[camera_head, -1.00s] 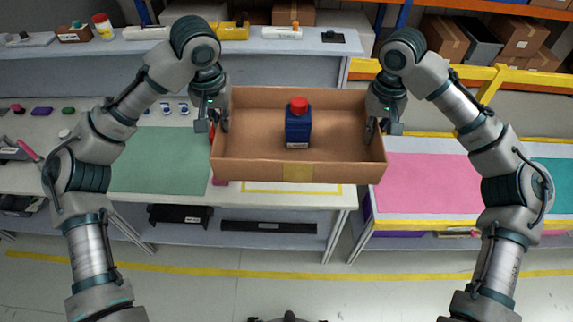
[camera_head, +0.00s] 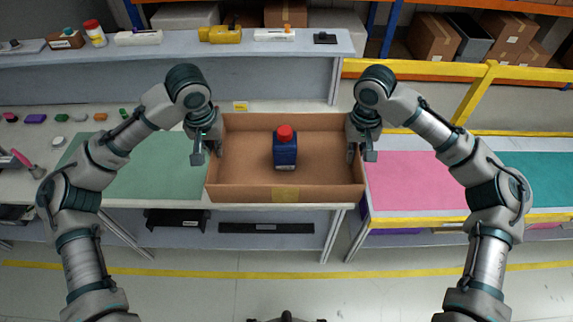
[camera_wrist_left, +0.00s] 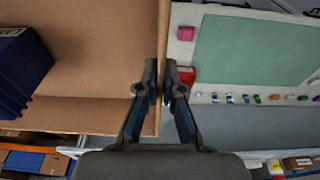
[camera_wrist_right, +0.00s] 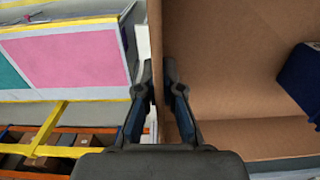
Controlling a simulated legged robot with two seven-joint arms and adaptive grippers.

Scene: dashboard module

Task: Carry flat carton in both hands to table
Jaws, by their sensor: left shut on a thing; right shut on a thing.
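The flat carton (camera_head: 240,193) is an open, shallow brown cardboard box with a yellow patch on its near wall. A dark blue bottle (camera_head: 285,153) with a red cap stands upright inside it. My left gripper (camera_head: 213,150) is shut on the carton's left wall, and the left wrist view shows the fingers (camera_wrist_left: 163,95) on both sides of that wall. My right gripper (camera_head: 354,152) is shut on the right wall, and the right wrist view shows its fingers (camera_wrist_right: 158,95) on both sides of it.
A green mat (camera_head: 150,165) lies on the table to the left, with several small coloured items behind it. A pink surface (camera_head: 415,180) with yellow edging stands to the right. A yellow rail (camera_head: 420,72) runs at back right.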

